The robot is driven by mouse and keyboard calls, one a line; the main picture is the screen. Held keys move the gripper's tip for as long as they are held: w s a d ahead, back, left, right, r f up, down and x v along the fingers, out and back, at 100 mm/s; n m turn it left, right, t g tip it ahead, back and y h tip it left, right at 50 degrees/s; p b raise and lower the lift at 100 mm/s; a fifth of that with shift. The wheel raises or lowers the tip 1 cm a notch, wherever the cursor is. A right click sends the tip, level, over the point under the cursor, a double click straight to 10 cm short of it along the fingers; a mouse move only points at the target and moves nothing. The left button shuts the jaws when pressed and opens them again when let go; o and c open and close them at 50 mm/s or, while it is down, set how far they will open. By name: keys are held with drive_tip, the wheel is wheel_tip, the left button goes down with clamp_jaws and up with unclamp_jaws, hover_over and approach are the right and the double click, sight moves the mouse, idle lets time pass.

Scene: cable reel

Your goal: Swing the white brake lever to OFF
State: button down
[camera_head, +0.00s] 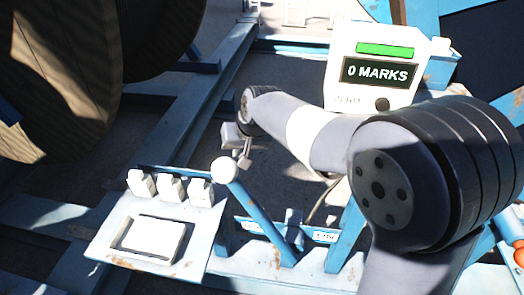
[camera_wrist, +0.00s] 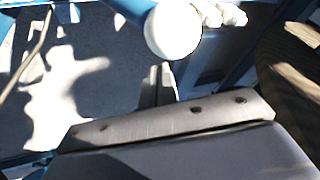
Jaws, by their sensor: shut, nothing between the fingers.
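The brake lever (camera_head: 258,217) is a blue bar with a white ball knob (camera_head: 224,170) on top. In the head view it leans up and to the left from its blue frame. My gripper (camera_head: 244,160) is shut and empty, close to the right of the knob and slightly above it in the picture. In the wrist view the white knob (camera_wrist: 173,30) is large at the top, just beyond my shut fingertips (camera_wrist: 160,84). I cannot tell whether they touch it. Small labels on the frame by the lever base are too small to read surely.
A white panel (camera_head: 103,247) with several white switches stands left of the lever. A counter box (camera_head: 340,98) reading "0 MARKS" stands at the back right. A large cable reel (camera_head: 60,75) fills the upper left. Blue frame beams (camera_head: 215,98) surround the open floor.

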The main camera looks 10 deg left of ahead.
wheel_tip(320, 180, up, 10)
drive_tip(key=s+b, duration=0.1)
drive_tip(key=s, duration=0.1)
drive_tip(key=shift+s+a+r+b, duration=0.15)
drive_tip(key=shift+s+b, duration=0.1)
drive_tip(key=shift+b, duration=0.05)
drive_tip(key=w+f, duration=0.1)
drive_tip(key=f, duration=0.6)
drive_tip(key=w+f, duration=0.1)
drive_tip(key=f, duration=0.3)
drive_tip(key=shift+w+a+f, duration=0.1)
drive_tip(key=shift+w+a, duration=0.05)
drive_tip(key=shift+w, duration=0.2)
